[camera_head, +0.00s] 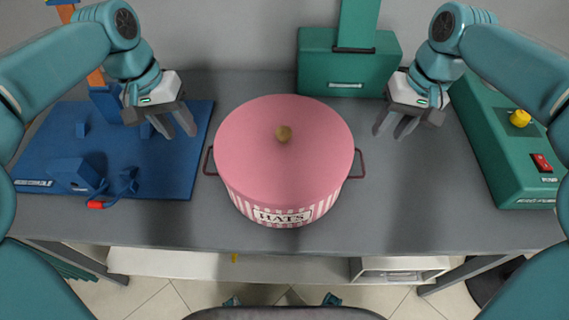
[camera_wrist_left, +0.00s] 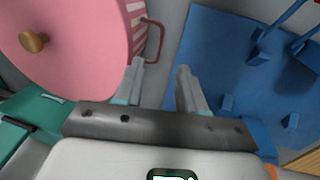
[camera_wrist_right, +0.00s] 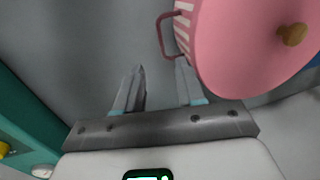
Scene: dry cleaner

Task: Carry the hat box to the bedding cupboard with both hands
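The hat box (camera_head: 283,165) is round and pink, with a striped side, a HATS label and a brass knob on its lid. It stands upright on the grey table, with a dark red handle on each side. My left gripper (camera_head: 175,128) is open and empty, up and left of the box's left handle (camera_head: 209,161); that handle also shows in the left wrist view (camera_wrist_left: 155,42). My right gripper (camera_head: 393,127) is open and empty, up and right of the right handle (camera_head: 358,164), which also shows in the right wrist view (camera_wrist_right: 165,35). I cannot identify the bedding cupboard in these frames.
A blue board (camera_head: 150,175) with blue fixtures lies left of the box. A green machine (camera_head: 510,150) with a yellow knob and red switch stands at right. A green box (camera_head: 345,68) stands behind. The grey table (camera_head: 400,220) is clear in front and to the right.

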